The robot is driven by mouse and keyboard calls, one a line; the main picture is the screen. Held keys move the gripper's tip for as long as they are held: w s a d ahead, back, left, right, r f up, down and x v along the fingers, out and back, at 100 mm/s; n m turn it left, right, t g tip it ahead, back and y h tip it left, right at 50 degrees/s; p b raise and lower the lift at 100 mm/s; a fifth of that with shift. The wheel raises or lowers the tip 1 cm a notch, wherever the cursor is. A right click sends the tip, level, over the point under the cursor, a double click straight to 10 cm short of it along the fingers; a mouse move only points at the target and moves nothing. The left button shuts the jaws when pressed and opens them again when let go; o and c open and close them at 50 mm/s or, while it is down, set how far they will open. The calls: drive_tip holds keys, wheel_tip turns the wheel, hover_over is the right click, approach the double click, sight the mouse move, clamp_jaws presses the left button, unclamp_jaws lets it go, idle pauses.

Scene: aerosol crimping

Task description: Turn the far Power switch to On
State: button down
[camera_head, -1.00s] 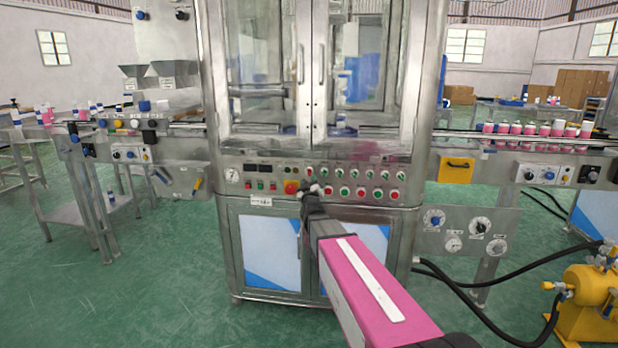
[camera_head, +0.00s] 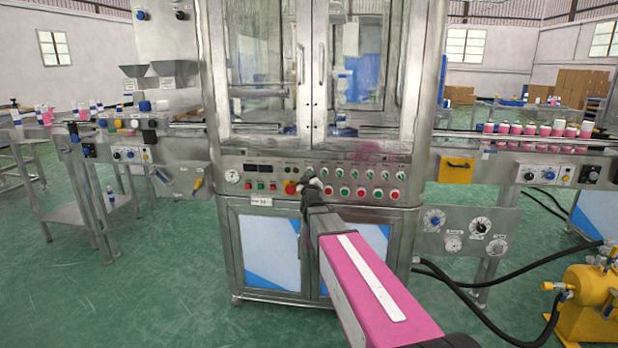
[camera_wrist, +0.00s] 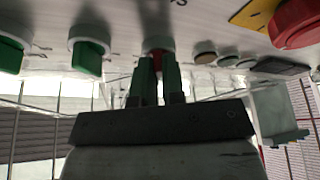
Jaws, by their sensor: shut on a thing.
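A small red switch knob (camera_wrist: 157,55) on a pale collar shows in the wrist view, on the control panel (camera_head: 240,168). My gripper (camera_wrist: 158,72) is shut on this knob, one finger on each side. The fingers hide most of the knob, and I cannot read its label or setting. In the head view my gripper (camera_head: 312,186) is at the panel, just right of the red emergency button (camera_head: 290,187), and covers the knob there.
Two green knobs (camera_wrist: 87,55) sit left of my fingers in the wrist view. The large red button (camera_wrist: 298,22) on its yellow plate is at upper right. More red and green controls (camera_head: 361,192) line the panel to the right in the head view. Glass doors (camera_head: 345,70) stand above.

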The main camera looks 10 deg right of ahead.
drive_tip(key=m+g+h, duration=0.1)
drive_tip(key=m+h, duration=0.1)
drive_tip(key=m, duration=0.3)
drive_tip(key=m+g+h, duration=0.1)
drive_tip(key=m+h, duration=0.2)
drive_tip(key=m, duration=0.3)
drive_tip(key=m+g+h, duration=0.1)
drive_tip(key=m+h, duration=0.2)
drive_tip(key=m, duration=0.3)
drive_tip(key=shift+w+a, duration=0.1)
drive_tip(key=shift+a, duration=0.25)
drive_tip(key=shift+m, duration=0.3)
drive_tip(key=c, duration=1.2)
unclamp_jaws()
drive_tip(key=v, duration=1.1)
drive_tip(key=shift+w+f, duration=0.1)
